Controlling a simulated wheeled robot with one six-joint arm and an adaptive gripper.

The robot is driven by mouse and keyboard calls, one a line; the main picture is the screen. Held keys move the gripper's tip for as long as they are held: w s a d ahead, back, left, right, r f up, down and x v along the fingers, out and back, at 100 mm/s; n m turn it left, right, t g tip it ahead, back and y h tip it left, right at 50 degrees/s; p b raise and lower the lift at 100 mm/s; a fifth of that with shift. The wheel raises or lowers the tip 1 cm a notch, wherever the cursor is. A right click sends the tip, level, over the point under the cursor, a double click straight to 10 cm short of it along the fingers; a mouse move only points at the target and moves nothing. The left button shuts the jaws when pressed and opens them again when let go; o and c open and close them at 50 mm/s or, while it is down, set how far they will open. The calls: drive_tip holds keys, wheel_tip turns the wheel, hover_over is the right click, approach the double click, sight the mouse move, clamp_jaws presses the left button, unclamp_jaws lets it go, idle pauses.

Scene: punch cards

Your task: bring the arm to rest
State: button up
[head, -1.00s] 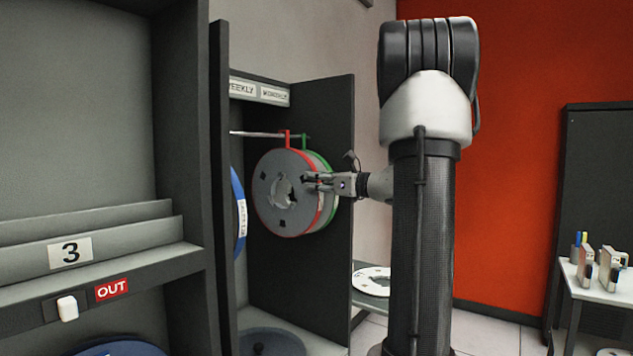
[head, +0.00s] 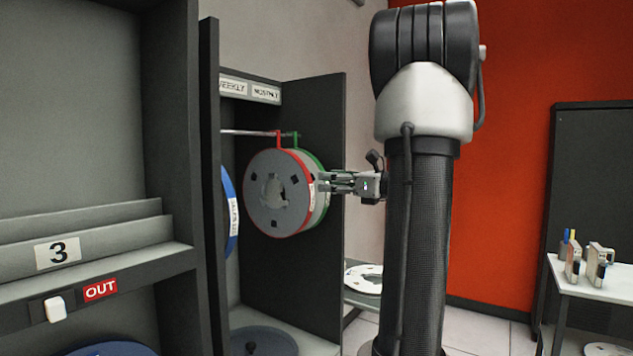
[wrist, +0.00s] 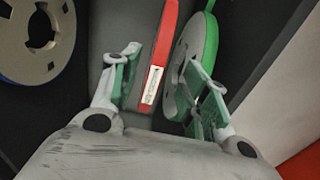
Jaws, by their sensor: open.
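My gripper (head: 338,183) is open at the right edge of the hanging reels in the head view. It also shows in the wrist view (wrist: 158,88), its two fingers spread wide with the red-rimmed reel (wrist: 160,68) between and beyond them. In the head view the red-rimmed reel (head: 268,213) and the green-rimmed reel (head: 324,172) hang by their tabs from a rod (head: 248,133). In the wrist view the green-rimmed reel (wrist: 209,46) is close behind the right finger; I cannot tell whether they touch. My arm runs to the right of the reels.
The cabinet's dark side panel (head: 335,255) stands close beside the gripper. A blue-rimmed reel (head: 229,213) hangs further left. A white reel (head: 365,278) lies on a low shelf. A table (head: 600,283) with small boxes stands at the right.

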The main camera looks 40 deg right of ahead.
drive_tip(key=shift+v, duration=1.8)
drive_tip(key=s+a+f+n+g+h, duration=0.1)
drive_tip(key=s+a+f+n+g, duration=0.3)
drive_tip(key=s+f+n+g, duration=0.4)
drive_tip(key=s+a+f+n+g+h, duration=0.1)
drive_tip(key=s+a+f+n+g, duration=0.25)
drive_tip(key=s+f+n, duration=0.55)
drive_tip(key=s+a+f+n+g+h, duration=0.2)
drive_tip(key=a+n+g+h, duration=0.15)
drive_tip(key=n, duration=0.45)
drive_tip(key=a+r+n+t, duration=0.2)
drive_tip(key=a+n, duration=0.5)
drive_tip(key=shift+w+h, duration=0.35)
